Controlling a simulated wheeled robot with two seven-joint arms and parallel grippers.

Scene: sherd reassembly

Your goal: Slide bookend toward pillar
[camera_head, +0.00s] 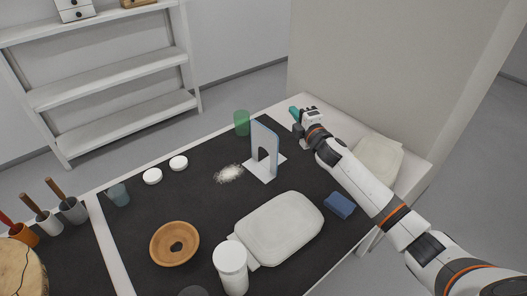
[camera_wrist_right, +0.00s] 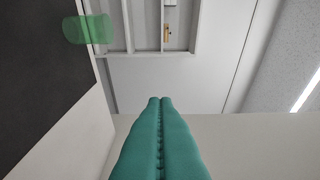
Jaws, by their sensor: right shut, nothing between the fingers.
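The bookend (camera_head: 265,148) stands upright on the dark mat, a pale blue-white plate with an arch-shaped opening and a flat white foot. The pillar (camera_head: 390,75) is the broad beige block behind the table at the right. My right gripper (camera_head: 294,112) has teal fingers and is at the table's far edge, right of the bookend and apart from it, near the pillar's lower left. In the right wrist view its teal fingers (camera_wrist_right: 160,140) are pressed together with nothing between them. The bookend does not show in that view. My left gripper is not in view.
A green cup (camera_head: 242,122) stands left of the bookend; it also shows in the right wrist view (camera_wrist_right: 88,29). A white cushion (camera_head: 281,228), blue block (camera_head: 341,205), brown ring-shaped bowl (camera_head: 174,244) and white jar (camera_head: 231,265) are nearer.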

